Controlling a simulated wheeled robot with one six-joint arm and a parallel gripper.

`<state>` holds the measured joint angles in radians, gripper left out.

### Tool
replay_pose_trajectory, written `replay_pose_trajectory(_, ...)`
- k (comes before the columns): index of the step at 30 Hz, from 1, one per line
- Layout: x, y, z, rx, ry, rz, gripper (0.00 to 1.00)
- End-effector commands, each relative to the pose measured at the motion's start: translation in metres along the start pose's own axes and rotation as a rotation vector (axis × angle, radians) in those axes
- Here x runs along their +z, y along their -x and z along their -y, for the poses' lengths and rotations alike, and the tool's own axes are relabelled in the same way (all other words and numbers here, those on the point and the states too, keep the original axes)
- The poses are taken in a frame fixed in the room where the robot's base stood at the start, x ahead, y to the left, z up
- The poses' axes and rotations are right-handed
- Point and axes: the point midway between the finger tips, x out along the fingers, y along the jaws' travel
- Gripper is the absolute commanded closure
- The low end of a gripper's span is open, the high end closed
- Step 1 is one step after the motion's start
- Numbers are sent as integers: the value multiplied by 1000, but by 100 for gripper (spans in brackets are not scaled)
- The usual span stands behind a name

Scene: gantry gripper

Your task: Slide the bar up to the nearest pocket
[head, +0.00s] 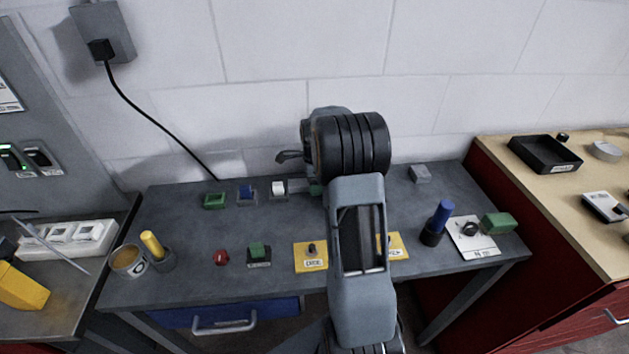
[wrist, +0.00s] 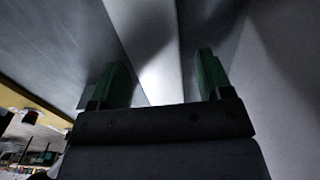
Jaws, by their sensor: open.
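My gripper (wrist: 160,78) shows in the wrist view with its two green fingers apart. A pale grey strip (wrist: 150,35) runs away between and beyond the fingers; I cannot tell whether it is the bar or a surface behind. In the head view my arm hides most of the gripper, and only a bit of green fingertip (head: 315,188) shows near the table's back edge. I cannot make out the bar or a pocket for certain. Small holders with a blue block (head: 247,191) and a white block (head: 278,188) stand left of the gripper, beside a green piece (head: 215,201).
The dark table (head: 190,280) stands against a white block wall. A blue cylinder (head: 442,214) and green block (head: 497,223) stand at right.

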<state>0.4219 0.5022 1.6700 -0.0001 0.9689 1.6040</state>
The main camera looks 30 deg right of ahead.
Motion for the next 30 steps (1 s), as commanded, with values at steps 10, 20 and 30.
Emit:
replay_pose_trajectory(10, 0, 0, 0, 0, 0, 0, 49)
replay_pose_trajectory(20, 0, 0, 0, 0, 0, 0, 80)
replay_pose_trajectory(30, 0, 0, 0, 0, 0, 0, 45)
